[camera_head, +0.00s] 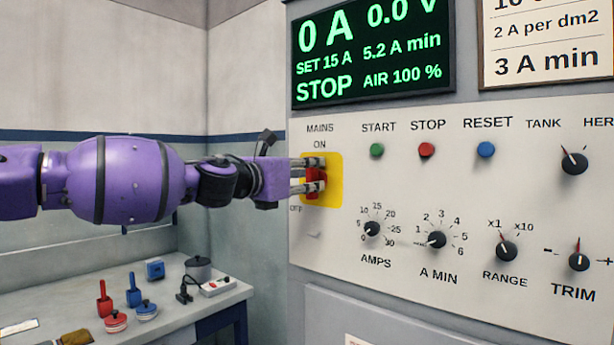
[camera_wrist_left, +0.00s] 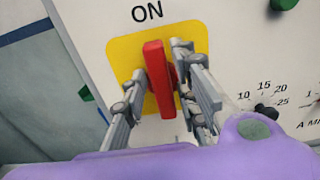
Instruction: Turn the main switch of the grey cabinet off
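The main switch of the grey cabinet has a red handle (camera_head: 316,178) on a yellow plate (camera_head: 335,165), below the words MAINS and ON. In the left wrist view the red handle (camera_wrist_left: 158,80) stands nearly upright and points up toward ON. My left gripper (camera_head: 313,174) is at the switch, and its fingers partly hide the handle in the head view. In the left wrist view my left gripper (camera_wrist_left: 160,85) is open, with one finger on each side of the handle. Narrow gaps seem to remain; contact is hard to tell. My right gripper is not in view.
Right of the switch are the green start button (camera_head: 377,150), red stop button (camera_head: 427,150), blue reset button (camera_head: 486,149) and several black knobs. The display (camera_head: 372,50) reads 0 A and STOP. A bench (camera_head: 175,315) with small items stands at lower left.

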